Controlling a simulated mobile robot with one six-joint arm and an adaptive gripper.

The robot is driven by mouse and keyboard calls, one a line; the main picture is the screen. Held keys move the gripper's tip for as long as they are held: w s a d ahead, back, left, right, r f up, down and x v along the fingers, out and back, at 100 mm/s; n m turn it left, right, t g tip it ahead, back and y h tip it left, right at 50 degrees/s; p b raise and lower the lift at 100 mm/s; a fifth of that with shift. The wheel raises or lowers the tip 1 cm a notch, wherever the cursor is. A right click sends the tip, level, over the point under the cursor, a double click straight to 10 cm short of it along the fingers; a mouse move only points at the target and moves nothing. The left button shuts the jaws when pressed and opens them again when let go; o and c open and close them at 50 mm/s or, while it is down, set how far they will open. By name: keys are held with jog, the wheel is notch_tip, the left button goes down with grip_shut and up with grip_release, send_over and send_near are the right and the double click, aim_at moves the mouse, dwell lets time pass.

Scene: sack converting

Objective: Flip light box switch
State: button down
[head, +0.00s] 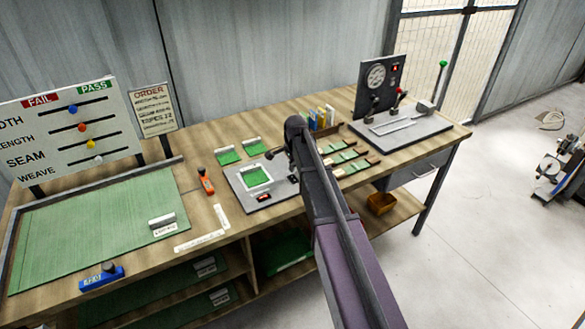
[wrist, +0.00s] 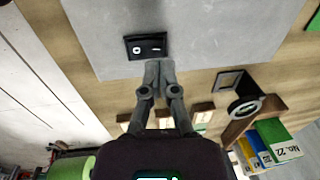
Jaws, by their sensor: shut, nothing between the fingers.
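The light box (head: 237,183) is a flat grey plate on the bench with a bright window (head: 257,177) framing a green swatch. In the wrist view, a black rocker switch (wrist: 148,46) with white marks sits on the grey plate near its edge. My gripper (wrist: 158,66) is shut and empty. Its fingertips appear just below the switch in the wrist view; I cannot tell whether they touch it. In the head view my own arm covers most of the gripper. A small black piece with a red part (head: 263,197) lies on the box's front side.
Upright numbered books (head: 322,117) stand behind the box, with a round loupe (wrist: 243,108) nearby in the wrist view. Sample strips (head: 350,157) lie to the right. A gauge panel (head: 380,85) with levers stands at the far right. An orange tool (head: 206,181) lies left of the box.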

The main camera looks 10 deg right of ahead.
aim_at(293, 178)
jog(key=shift+w+f+b, duration=0.1)
jog(key=shift+f+b, duration=0.8)
jog(key=shift+f, duration=0.3)
